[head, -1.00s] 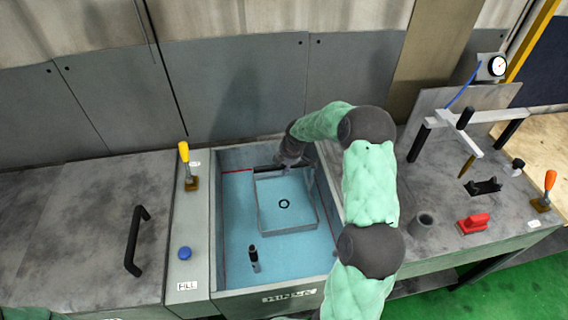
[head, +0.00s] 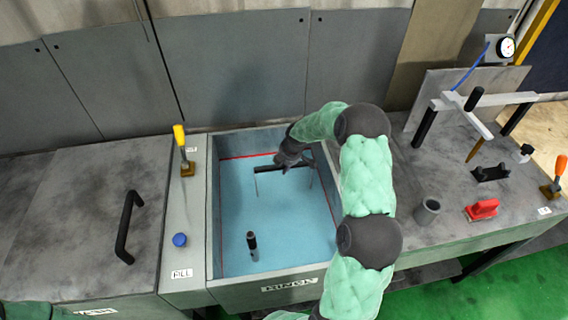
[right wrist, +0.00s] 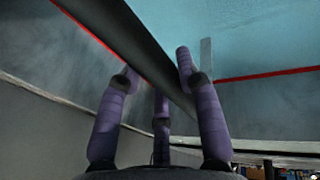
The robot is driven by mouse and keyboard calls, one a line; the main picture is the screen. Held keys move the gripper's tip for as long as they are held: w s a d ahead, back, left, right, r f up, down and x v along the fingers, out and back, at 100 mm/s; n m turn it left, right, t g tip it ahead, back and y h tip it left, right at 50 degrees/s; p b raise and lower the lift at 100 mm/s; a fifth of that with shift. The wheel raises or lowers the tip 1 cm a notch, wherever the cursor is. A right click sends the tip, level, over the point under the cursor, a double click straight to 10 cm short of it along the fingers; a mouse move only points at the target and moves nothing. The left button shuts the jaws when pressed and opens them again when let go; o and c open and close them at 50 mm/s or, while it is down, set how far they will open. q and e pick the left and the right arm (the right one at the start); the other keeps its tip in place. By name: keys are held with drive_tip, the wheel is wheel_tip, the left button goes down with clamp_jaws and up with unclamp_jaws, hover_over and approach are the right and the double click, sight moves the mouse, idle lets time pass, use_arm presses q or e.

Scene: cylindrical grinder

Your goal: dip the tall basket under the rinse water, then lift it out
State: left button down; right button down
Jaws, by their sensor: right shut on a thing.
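The rinse tank (head: 222,283) holds blue water (head: 285,225). The tall basket shows only by its black handle bar (head: 267,169) and thin uprights entering the water; its body is hidden below the surface. My right gripper (head: 290,160) is at the bar, near the tank's back wall. In the right wrist view its purple fingers (right wrist: 157,68) are closed around the dark bar (right wrist: 120,28), and a grey upright (right wrist: 206,58) goes down to the water. My left gripper is not in view.
A black-gripped post (head: 252,242) stands in the water near the front. A yellow-handled lever (head: 180,138) and blue button (head: 180,240) are left of the tank. A grey cup (head: 426,211) and red-handled block (head: 482,209) are on the right bench. A red line runs around the tank wall.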

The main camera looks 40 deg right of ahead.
drive_tip(key=shift+w+f+b, duration=0.1)
drive_tip(key=shift+f+b, duration=1.2)
drive_tip(key=shift+f, duration=0.8)
drive_tip(key=shift+r, duration=0.1)
drive_tip(key=shift+r+p, duration=4.45)
drive_tip(key=shift+r, duration=2.9)
wheel_tip(320, 180, up, 24)
drive_tip(key=p, duration=1.3)
